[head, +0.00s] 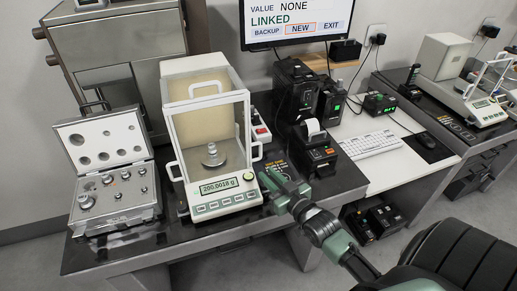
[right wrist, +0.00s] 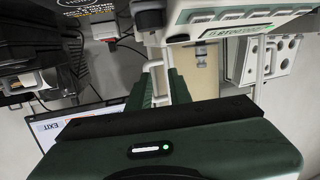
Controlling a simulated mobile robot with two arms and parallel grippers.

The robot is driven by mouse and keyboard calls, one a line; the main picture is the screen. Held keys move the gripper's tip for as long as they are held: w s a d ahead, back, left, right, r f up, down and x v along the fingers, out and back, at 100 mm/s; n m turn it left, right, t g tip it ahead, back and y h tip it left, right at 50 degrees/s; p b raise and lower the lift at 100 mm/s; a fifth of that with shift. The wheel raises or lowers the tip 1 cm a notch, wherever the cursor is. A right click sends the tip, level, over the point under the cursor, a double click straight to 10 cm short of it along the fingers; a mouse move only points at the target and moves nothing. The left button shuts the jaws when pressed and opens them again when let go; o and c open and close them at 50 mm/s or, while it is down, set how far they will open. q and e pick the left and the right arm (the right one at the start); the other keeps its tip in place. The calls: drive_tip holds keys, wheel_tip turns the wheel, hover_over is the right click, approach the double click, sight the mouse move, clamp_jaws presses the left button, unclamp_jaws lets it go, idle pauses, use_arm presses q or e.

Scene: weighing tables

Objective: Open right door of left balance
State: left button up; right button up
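The left balance (head: 215,203) stands on the dark table, with a glass draft shield and a display reading 200.0018 g. A metal weight (head: 212,157) sits on its pan inside. The right door's white handle (head: 257,152) sticks out at the shield's right side; the door looks closed. My right gripper (head: 271,179) is low beside the balance's front right corner, close to this handle. In the right wrist view, its green fingers (right wrist: 163,85) stand apart with a white loop-like part between or just beyond them; contact cannot be told. My left gripper is not in view.
An open weight case (head: 115,205) stands left of the balance. A small printer (head: 314,150) and dark boxes stand to the right, behind my right gripper. A monitor (head: 298,22), a keyboard (head: 369,143) and a second balance (head: 484,108) are farther right.

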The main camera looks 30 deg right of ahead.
sight(261, 151)
drive_tip(key=shift+t, duration=0.7)
drive_tip(key=w+d, duration=0.1)
drive_tip(key=w, duration=0.2)
drive_tip(key=w+r+p, duration=0.1)
drive_tip(key=w, duration=0.2)
drive_tip(key=w+d+r, duration=0.1)
drive_tip(key=w, duration=0.2)
drive_tip(key=shift+d+r, duration=0.2)
drive_tip(key=shift+d, duration=0.1)
clamp_jaws()
idle(0.4)
